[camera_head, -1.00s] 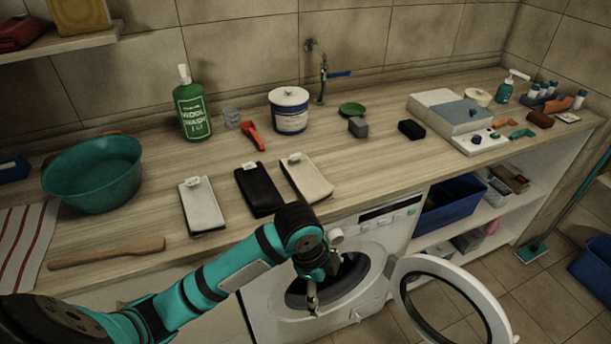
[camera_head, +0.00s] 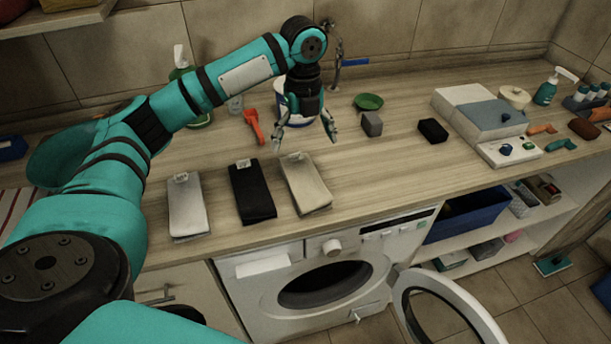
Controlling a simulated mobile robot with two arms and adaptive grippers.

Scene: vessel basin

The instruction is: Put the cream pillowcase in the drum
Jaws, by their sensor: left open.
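The cream pillowcase (camera_head: 306,184) lies folded flat on the wooden counter, at the right end of a row of three folded cloths. The drum (camera_head: 325,284) is the dark opening in the front of the white washing machine below the counter. Its round door (camera_head: 446,318) stands swung open to the right. My left gripper (camera_head: 306,146) is open and empty. It points down above the counter, over the far end of the cream pillowcase. My right gripper is not in view.
A black folded cloth (camera_head: 252,192) and a pale grey one (camera_head: 188,205) lie left of the cream one. A red-orange tool (camera_head: 253,125), a grey block (camera_head: 372,124) and a green dish (camera_head: 368,102) are near the gripper. My arm partly hides the teal basin (camera_head: 60,150).

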